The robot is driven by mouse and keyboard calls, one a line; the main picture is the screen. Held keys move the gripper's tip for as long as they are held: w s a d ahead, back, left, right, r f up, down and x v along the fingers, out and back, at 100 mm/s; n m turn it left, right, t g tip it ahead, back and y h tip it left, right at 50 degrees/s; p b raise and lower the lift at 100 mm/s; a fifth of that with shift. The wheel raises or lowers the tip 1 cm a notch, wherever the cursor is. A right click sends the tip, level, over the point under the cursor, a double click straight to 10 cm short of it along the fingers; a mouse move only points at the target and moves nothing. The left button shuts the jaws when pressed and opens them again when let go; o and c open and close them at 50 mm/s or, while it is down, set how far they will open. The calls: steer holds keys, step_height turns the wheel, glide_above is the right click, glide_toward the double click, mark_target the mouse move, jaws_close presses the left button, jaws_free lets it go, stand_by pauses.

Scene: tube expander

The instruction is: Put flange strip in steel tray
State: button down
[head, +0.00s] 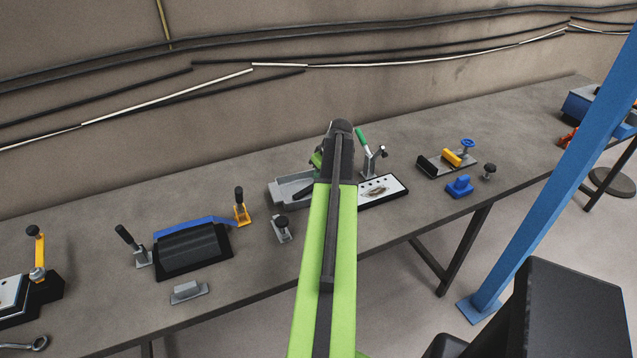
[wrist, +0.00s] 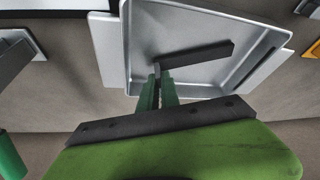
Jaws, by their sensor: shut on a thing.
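The steel tray (wrist: 136,62) is a shallow grey tray with raised walls, in the upper middle of the wrist view. In the head view the tray (head: 284,190) lies on the bench, left of my arm and partly hidden by it. My gripper (wrist: 161,80) has green fingers and is shut on one end of the flange strip (wrist: 200,58), a dark straight bar. The strip reaches rightward from the fingertips across the tray's inside. I cannot tell whether it touches the tray floor.
A white plate with dark holes (head: 382,190) and a green-handled clamp (head: 365,146) are right of my arm. A black block with a blue bar (head: 190,248) lies further left. A blue post (head: 560,160) rises at right.

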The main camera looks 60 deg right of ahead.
steer(key=shift+f, duration=0.2)
steer(key=c, duration=1.6)
jaws_free()
steer(key=shift+r, duration=0.1)
steer(key=shift+r+p, duration=0.3)
steer(key=shift+p, duration=0.1)
steer(key=p+v, duration=1)
steer(key=v, duration=0.1)
steer(key=shift+s+a+r+p, duration=0.1)
steer(key=shift+s+r+p, duration=0.05)
steer(key=shift+r+p, duration=0.2)
